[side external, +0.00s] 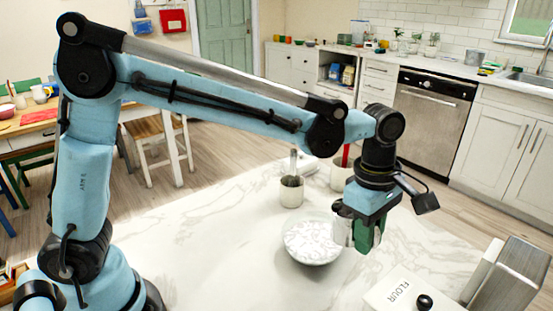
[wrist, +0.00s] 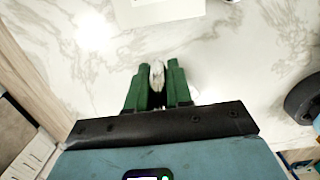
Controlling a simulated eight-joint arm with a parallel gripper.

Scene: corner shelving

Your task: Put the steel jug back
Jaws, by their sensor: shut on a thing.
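My gripper (side external: 366,236) is low over the marble worktop, right of a patterned bowl, with its green fingers pointing down. It is shut on a small pale, silvery thing (side external: 343,230), which looks like the steel jug. In the wrist view my gripper (wrist: 158,68) shows both green fingers with a narrow sliver of the silvery jug (wrist: 157,76) between them. Most of the jug is hidden by the fingers. I cannot tell whether it touches the worktop.
The patterned bowl (side external: 313,252) is close on the left. Utensil crocks (side external: 291,194) stand behind it. The marble worktop (side external: 215,240) is clear on the left.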

